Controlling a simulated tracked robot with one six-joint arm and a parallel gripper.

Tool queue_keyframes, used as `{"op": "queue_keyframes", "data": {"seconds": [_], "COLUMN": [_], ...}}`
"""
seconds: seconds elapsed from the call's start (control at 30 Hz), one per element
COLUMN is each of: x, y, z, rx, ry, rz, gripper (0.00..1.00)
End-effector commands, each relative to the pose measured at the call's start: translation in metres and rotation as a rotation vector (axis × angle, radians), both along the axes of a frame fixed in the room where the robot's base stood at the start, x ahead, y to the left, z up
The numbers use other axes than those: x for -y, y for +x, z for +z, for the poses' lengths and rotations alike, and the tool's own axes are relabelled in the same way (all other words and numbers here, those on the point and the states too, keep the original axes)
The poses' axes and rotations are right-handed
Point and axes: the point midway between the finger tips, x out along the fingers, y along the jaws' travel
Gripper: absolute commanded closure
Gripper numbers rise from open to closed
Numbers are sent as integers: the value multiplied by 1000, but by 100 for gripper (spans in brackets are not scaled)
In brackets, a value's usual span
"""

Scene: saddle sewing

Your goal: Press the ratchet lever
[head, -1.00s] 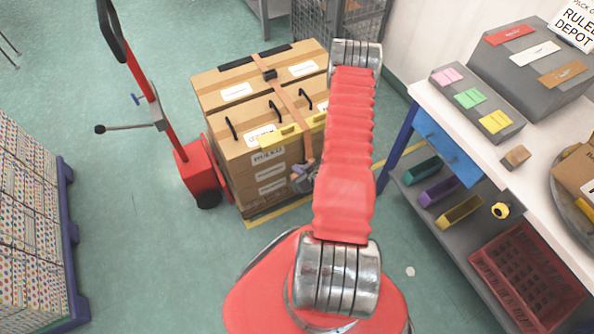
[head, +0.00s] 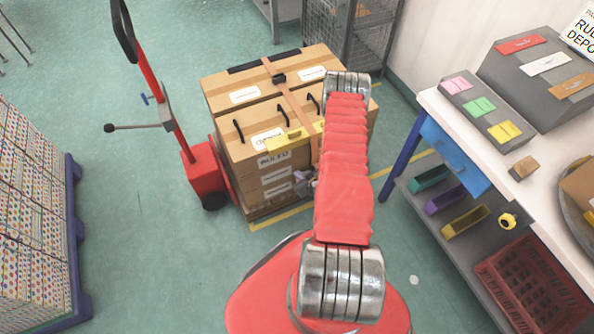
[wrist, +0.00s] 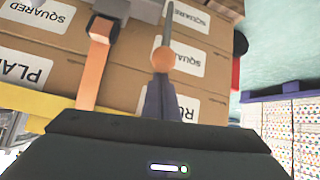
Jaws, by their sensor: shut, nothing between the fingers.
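An orange-brown strap (head: 296,108) runs over a stack of cartons (head: 228,140) and down its front. It also shows in the wrist view (wrist: 90,72). A grey metal piece on this strap (wrist: 110,8), at the top of the wrist view, looks like the ratchet; its lever cannot be made out clearly. My gripper (wrist: 162,60) shows as purple fingers with an orange tip, shut and empty, in front of the cartons and to the right of the strap. In the head view its purple part shows small beside my red arm, which hides part of the cartons' right side.
A red pallet truck (head: 201,170) stands left of the cartons. A yellow piece (head: 285,141) lies along their front top edge. A pallet of dotted boxes (head: 35,220) is at the left, a workbench (head: 490,140) with drawers and bins at the right.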

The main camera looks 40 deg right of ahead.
Motion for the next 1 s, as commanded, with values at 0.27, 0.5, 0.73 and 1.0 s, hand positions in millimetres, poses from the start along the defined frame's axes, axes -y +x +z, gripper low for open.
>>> {"op": "queue_keyframes", "data": {"seconds": [0.27, 0.5, 0.73, 1.0], "x": [0, 1, -3, -12], "y": [-6, -7, -16, -45], "z": [-3, -3, -7, -19], "rx": [1, 1, 0, -2], "ry": [-1, 0, 1, 3], "rz": [-1, 0, -1, -3], "gripper": [100, 100, 100, 100]}}
